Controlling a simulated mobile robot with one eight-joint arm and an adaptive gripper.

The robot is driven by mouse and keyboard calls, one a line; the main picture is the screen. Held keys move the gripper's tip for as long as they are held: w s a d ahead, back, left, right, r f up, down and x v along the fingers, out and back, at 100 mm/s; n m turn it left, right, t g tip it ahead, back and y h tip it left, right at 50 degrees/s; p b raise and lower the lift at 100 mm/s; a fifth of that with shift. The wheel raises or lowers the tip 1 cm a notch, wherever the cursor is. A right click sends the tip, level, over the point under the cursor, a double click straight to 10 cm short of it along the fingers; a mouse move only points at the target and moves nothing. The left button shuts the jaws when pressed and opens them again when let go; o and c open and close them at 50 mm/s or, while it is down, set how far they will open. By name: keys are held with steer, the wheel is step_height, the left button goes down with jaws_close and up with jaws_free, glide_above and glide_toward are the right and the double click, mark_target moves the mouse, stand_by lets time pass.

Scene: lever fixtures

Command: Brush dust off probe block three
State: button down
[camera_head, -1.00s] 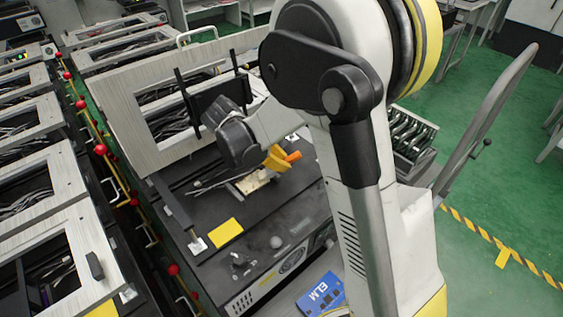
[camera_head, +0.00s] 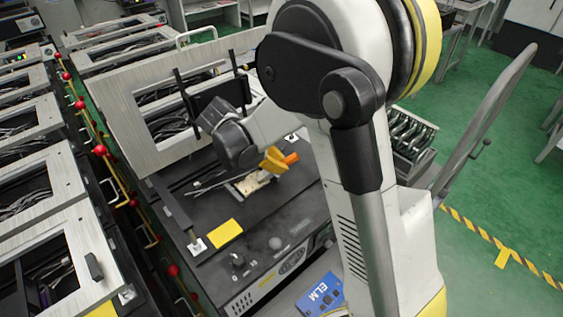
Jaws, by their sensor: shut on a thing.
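My gripper (camera_head: 236,148) is the dark part at the end of my arm, low over the black deck of the open test fixture. Its fingertips are hard to make out from this angle. A yellow-and-orange piece (camera_head: 279,159), perhaps the brush's handle, sits just right of it and appears to be held in it. A small beige piece (camera_head: 252,183) shows under it on or just above the deck; I cannot tell whether it is a probe block or part of the brush. No number marking a third probe block is readable.
The fixture's raised grey frame (camera_head: 128,115) leans behind the gripper. A yellow label (camera_head: 225,233) lies on the deck in front. A blue ELM box (camera_head: 320,295) is at the bottom. Similar fixtures line the left. A rack (camera_head: 412,140) stands right, beyond my arm.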

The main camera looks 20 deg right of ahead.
steer(key=shift+s+a, duration=0.2)
steer(key=shift+a, duration=0.45)
steer(key=shift+w+d, duration=0.2)
steer(key=shift+d, duration=0.45)
steer(key=shift+w+d, duration=0.2)
steer(key=shift+d, duration=0.4)
steer(key=shift+s+a, duration=0.25)
steer(key=shift+a, duration=0.45)
steer(key=shift+s+a, duration=0.2)
steer(key=shift+a, duration=0.45)
step_height(320, 180, up, 9)
steer(key=p, duration=0.6)
